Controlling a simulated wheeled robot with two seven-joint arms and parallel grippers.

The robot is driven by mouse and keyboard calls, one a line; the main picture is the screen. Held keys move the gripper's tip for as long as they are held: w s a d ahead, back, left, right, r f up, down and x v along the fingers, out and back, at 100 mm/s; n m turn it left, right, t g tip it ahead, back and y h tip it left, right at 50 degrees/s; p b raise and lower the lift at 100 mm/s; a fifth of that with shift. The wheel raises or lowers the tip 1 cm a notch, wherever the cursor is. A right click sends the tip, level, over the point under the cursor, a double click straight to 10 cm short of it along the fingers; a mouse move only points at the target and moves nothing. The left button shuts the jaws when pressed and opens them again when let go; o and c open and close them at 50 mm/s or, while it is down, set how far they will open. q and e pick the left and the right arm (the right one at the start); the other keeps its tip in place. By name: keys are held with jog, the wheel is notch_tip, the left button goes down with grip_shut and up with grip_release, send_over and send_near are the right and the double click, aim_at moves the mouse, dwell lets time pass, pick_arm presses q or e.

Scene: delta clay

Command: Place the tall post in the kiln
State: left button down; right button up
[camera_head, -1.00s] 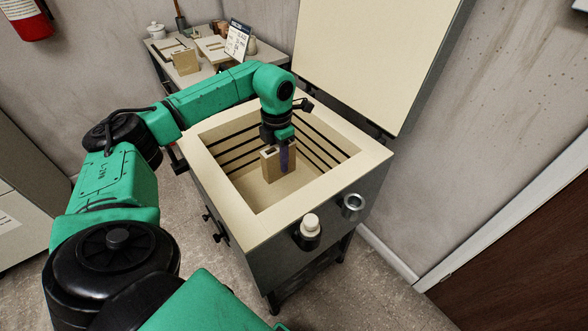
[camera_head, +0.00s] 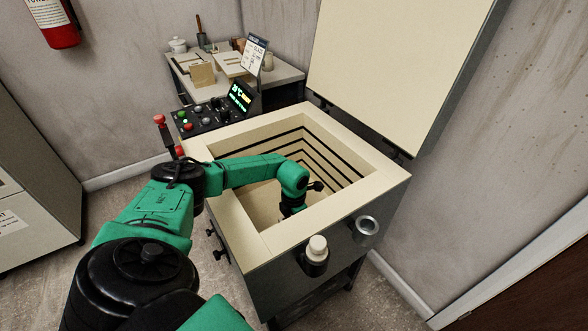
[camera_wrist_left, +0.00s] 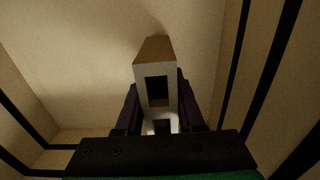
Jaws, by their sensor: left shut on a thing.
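The kiln (camera_head: 268,246) stands open, with its cream rim and dark-lined chamber showing in the head view. My left gripper (camera_wrist_left: 158,102) is down inside the chamber, and its wrist shows near the front inner wall in the head view. It is shut on the tall post (camera_wrist_left: 155,58), a tan block with a rectangular hole in its pale end face. The post is hidden in the head view by my wrist and the kiln's front wall. I cannot tell whether it touches the kiln floor. My right gripper is not in view.
The raised kiln lid (camera_head: 400,60) stands behind the opening. A control panel (camera_head: 210,118) with a lit display is at the back left. A side table (camera_head: 285,75) holds a tan block (camera_head: 202,75) and other items. A white-topped plug (camera_head: 317,247) and metal ring (camera_head: 366,228) are on the front.

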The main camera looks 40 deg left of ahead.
pick_arm(q)
jog(key=shift+f, duration=1.1)
jog(key=c, duration=0.6)
grip_release()
jog(key=shift+o, duration=0.4)
jog(key=shift+r, duration=0.5)
notch_tip(320, 180, up, 11)
jog(key=shift+r+p, duration=0.2)
jog(key=shift+p, duration=0.4)
